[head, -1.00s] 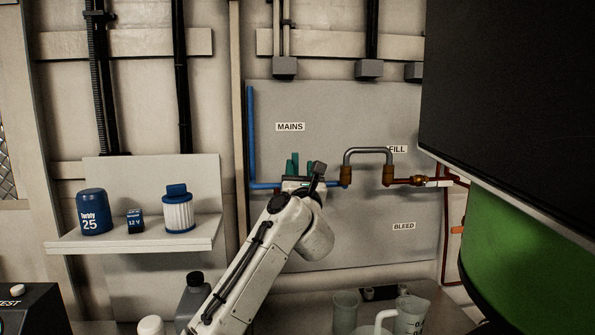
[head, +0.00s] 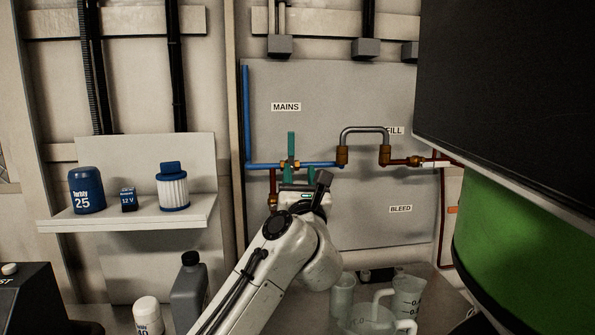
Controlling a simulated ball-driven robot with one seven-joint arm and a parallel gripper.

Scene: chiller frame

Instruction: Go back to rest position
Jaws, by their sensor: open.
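My gripper (head: 300,171) is in the middle of the head view, at the end of my raised white arm. A teal valve handle (head: 291,144) stands upright on the pipe, just above the left finger. My wrist hides part of the panel and piping below.
A grey U-shaped pipe (head: 363,131) joins brass fittings on the right. A shelf (head: 120,222) with blue containers is at left. A grey bottle (head: 188,295) and clear jugs (head: 407,292) stand below, near my arm. A large dark and green body fills the right side.

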